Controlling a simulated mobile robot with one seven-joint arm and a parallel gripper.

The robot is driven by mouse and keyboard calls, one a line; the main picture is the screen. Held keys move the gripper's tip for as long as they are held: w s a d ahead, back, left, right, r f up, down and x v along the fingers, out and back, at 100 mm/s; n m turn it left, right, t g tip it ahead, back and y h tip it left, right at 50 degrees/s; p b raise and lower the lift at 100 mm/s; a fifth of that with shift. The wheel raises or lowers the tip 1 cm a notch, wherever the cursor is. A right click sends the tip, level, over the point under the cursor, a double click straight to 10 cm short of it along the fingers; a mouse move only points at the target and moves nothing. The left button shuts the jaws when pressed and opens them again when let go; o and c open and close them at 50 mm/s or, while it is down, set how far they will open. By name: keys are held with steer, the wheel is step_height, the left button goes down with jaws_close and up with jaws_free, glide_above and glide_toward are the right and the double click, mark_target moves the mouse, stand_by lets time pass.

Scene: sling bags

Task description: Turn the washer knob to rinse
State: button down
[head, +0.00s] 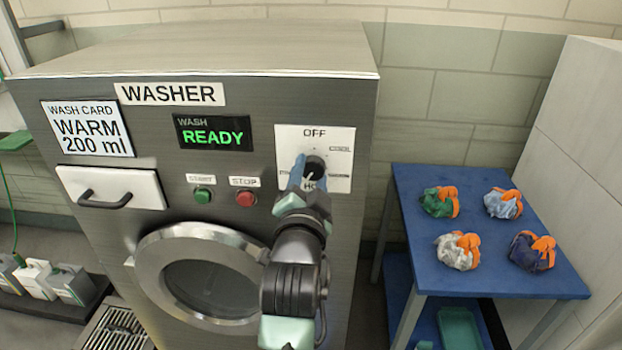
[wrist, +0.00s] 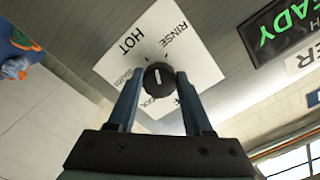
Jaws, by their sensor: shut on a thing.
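The black washer knob (head: 315,165) sits on a white dial plate (head: 340,140) at the washer's upper right. The plate reads OFF at the top, COOL at the upper right and HOT at the bottom; the lower-left label is partly hidden. The wrist view shows the knob (wrist: 158,80) up close, with HOT and RINSE beyond it. Its white mark seems to point down, slightly left, in the head view; the exact setting is unclear. My gripper (wrist: 159,88) is shut on the knob, one blue finger on each side.
The display (head: 213,132) reads WASH READY. A green start button (head: 203,196) and red stop button (head: 245,199) lie left of my arm. The round door (head: 205,275) is below. A blue table (head: 480,235) with several cloth bundles stands right.

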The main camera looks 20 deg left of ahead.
steer(key=m+b, duration=0.1)
steer(key=m, duration=0.4)
steer(key=shift+r+m, duration=0.1)
steer(key=shift+m, duration=0.2)
stand_by(0.4)
steer(key=shift+c, duration=1.5)
jaws_free()
steer(key=shift+s, duration=0.1)
steer(key=b+v, duration=0.2)
steer(key=v, duration=1)
steer(key=shift+s, duration=0.4)
steer(key=shift+d, duration=0.1)
